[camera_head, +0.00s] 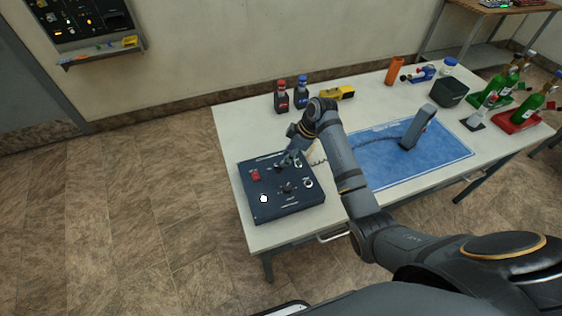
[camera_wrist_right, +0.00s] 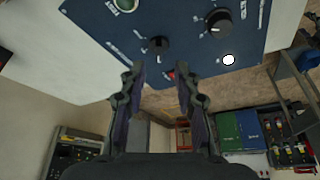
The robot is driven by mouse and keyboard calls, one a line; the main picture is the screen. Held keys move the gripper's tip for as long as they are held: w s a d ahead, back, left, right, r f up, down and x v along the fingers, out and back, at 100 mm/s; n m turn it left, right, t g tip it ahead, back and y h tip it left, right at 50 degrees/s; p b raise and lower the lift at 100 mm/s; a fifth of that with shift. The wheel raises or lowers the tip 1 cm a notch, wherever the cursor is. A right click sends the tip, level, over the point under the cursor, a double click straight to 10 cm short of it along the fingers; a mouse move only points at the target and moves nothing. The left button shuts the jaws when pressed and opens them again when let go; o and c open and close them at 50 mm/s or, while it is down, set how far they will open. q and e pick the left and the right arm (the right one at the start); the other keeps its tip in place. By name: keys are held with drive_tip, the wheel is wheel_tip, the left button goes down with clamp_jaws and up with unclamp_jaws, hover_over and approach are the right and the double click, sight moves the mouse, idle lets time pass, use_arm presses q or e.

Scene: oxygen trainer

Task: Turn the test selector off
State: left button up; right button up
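The blue trainer panel (camera_head: 272,206) lies on the near left of the white table. It carries a red switch (camera_head: 256,175), a large black knob (camera_head: 287,187) and a round white button (camera_head: 263,198). My right gripper (camera_head: 287,161) is over its far part, tilted down. In the right wrist view the gripper (camera_wrist_right: 160,82) has its fingers apart with nothing held between them. A small black knob (camera_wrist_right: 158,45) is seen just beyond the fingertips; contact cannot be told. The large knob (camera_wrist_right: 218,22) is to its right. Labels are too small to read, so which knob is the test selector is unclear.
A red-capped bottle (camera_head: 281,98), a blue-capped bottle (camera_head: 301,92) and a yellow device (camera_head: 337,93) stand behind the panel. A blue mat (camera_head: 385,170) with a grey handheld device (camera_head: 417,127) lies to the right. Green bottles (camera_head: 533,103) stand at the far right.

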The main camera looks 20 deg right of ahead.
sight(281, 167)
drive_tip(key=x, duration=0.5)
drive_tip(key=shift+w+f, duration=0.15)
drive_tip(key=shift+f, duration=0.1)
drive_tip(key=shift+a+f, duration=0.1)
drive_tip(key=shift+c, duration=0.3)
drive_tip(key=c, duration=0.5)
use_arm(q)
drive_tip(key=w, duration=0.1)
drive_tip(key=w+r, duration=0.1)
drive_tip(key=shift+w+t, duration=0.3)
drive_tip(key=shift+w, duration=0.1)
use_arm(e)
clamp_jaws()
